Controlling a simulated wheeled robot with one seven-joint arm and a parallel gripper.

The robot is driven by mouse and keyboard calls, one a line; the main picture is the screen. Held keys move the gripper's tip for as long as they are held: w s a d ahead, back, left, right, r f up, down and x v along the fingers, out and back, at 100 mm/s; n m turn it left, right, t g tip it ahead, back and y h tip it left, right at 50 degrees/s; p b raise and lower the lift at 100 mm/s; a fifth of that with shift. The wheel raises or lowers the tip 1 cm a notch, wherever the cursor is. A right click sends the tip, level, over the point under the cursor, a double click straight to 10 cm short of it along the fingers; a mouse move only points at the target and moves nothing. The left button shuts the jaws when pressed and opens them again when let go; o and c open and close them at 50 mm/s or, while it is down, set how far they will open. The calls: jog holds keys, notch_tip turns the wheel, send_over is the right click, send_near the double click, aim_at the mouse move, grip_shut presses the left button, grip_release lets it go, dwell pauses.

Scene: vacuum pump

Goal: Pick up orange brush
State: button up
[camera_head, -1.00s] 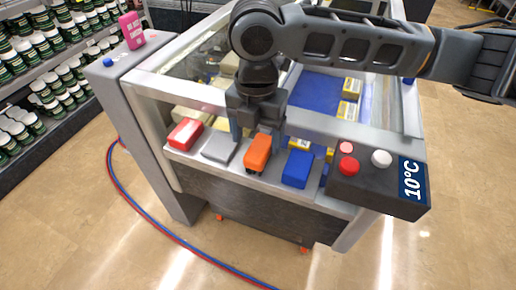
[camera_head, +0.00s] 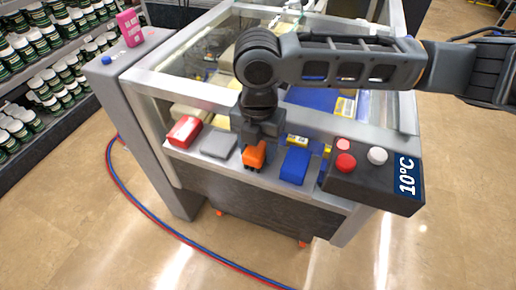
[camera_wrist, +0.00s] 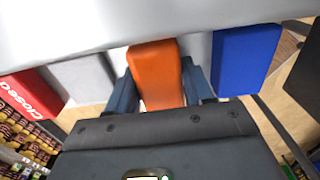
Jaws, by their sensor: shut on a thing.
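The orange brush (camera_head: 253,155) is on the front ledge of the machine, between a grey block and a blue block. My gripper (camera_head: 256,148) reaches down over it from above and partly hides it in the head view. In the wrist view the orange brush (camera_wrist: 156,75) lies between the two fingers of my gripper (camera_wrist: 160,90), which are shut on its sides. I cannot tell whether the brush still touches the ledge.
A red block (camera_head: 184,131) and a grey block (camera_head: 218,144) are to the left on the ledge (camera_head: 270,178). A blue block (camera_head: 295,165) is close on the right. A control box (camera_head: 372,182) with red and white buttons is farther right. The machine's clear-walled chamber is behind.

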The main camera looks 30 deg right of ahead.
jog(key=c, duration=0.3)
jog(key=shift+c, duration=0.2)
notch_tip(320, 180, up, 10)
jog(key=shift+b, duration=0.6)
jog(key=o, duration=0.4)
jog(key=shift+c, duration=1.3)
jog(key=shift+s, duration=0.1)
